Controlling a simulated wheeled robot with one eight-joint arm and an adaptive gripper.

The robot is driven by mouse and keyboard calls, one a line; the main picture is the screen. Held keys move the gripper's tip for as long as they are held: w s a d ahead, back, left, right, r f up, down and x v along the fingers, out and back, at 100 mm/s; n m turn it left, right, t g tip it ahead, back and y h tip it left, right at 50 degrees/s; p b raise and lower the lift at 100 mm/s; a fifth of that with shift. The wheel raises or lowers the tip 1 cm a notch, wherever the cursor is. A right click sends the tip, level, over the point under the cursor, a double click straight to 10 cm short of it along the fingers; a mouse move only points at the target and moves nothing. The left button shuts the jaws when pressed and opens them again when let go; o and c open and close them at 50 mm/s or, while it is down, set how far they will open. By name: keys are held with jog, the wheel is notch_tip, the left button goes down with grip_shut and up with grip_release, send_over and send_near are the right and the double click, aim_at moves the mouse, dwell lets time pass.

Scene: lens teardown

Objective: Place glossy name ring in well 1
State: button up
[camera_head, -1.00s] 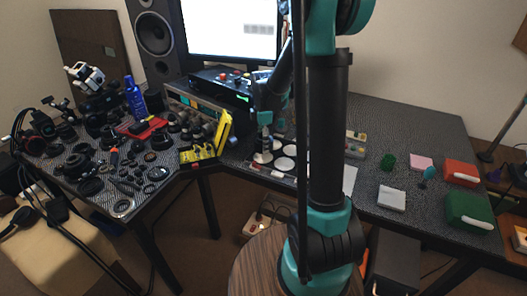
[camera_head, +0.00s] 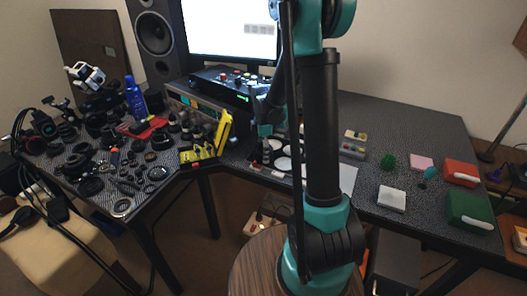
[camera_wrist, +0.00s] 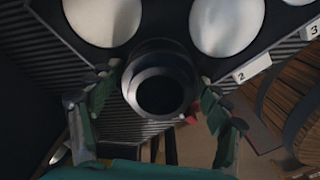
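A dark, glossy ring (camera_wrist: 148,112) with a round opening faces my wrist camera. It sits between the two fingers of my gripper (camera_wrist: 160,90), which close on its left and right sides. The ring hangs over the front edge of a black tray (camera_wrist: 165,20) with white round wells. One white well (camera_wrist: 100,20) is behind it to the left, another (camera_wrist: 228,25) to the right by the label "2" (camera_wrist: 252,68). No label "1" is visible; the ring covers part of that edge. In the head view my gripper (camera_head: 264,135) is over the tray's left end; the ring is too small to make out there.
Left table holds many dark lens parts (camera_head: 90,160) and a yellow caddy (camera_head: 208,145). Right of my arm are a white box (camera_head: 391,199), a green case (camera_head: 468,211) and a red case (camera_head: 461,172). An amplifier (camera_head: 225,83) stands behind the tray.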

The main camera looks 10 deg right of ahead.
jog(key=shift+o, duration=0.5)
jog(key=shift+r, duration=0.1)
notch_tip(320, 180, up, 12)
jog(key=s+d+f+m+t, duration=0.2)
jog(key=s+f+m, duration=0.1)
jog(key=s+m, duration=0.6)
jog(key=s+d+f+m+t, duration=0.2)
jog(key=s+f+m, duration=0.2)
jog(key=s+m, duration=0.5)
jog(key=shift+s+f, duration=0.15)
jog(key=shift+s, duration=1.85)
